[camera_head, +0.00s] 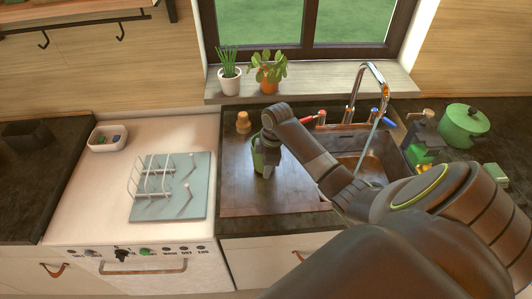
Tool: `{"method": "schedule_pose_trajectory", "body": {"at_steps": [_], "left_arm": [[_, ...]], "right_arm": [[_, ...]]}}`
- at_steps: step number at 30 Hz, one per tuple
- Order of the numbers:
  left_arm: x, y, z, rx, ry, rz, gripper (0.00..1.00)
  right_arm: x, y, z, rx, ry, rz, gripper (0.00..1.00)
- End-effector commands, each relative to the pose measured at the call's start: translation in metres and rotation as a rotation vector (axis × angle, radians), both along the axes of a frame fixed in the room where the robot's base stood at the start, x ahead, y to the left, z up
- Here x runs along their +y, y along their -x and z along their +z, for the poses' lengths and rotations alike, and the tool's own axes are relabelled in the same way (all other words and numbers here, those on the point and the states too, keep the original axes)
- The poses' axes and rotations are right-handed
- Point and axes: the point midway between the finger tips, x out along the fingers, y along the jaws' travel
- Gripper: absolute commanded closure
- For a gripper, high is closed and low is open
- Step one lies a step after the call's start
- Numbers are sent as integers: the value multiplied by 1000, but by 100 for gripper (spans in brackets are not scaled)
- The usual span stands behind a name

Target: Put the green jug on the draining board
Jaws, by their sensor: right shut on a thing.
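The green jug (259,162) is mostly hidden by my right gripper (266,155), which is shut on it. Only small green parts show around the dark fingers. Jug and gripper are over the dark brown draining board (240,195), left of the sink. I cannot tell whether the jug touches the board. My left gripper is not in view.
A wire rack on a pale blue mat (194,204) and a white dish (96,145) are on the white counter at left. The sink (395,160), with its tap (353,98), a green pot (462,125) and small items are at right. Two potted plants stand on the sill. The board's front is clear.

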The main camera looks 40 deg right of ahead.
Motion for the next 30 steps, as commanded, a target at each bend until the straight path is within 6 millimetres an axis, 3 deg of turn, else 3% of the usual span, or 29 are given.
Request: {"method": "schedule_pose_trajectory", "body": {"at_steps": [4,15,16,18,21,30], "left_arm": [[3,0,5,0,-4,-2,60],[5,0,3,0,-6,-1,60],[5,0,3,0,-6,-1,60],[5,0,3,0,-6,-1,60],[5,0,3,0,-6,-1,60],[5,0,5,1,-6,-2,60]], "right_arm": [[0,-1,-10,-3,2,2,88],[0,-1,-15,-4,1,1,88],[0,0,-15,0,1,1,46],[0,0,-15,0,1,1,37],[0,0,-15,0,1,1,28],[0,0,-11,-2,1,2,28]]}}
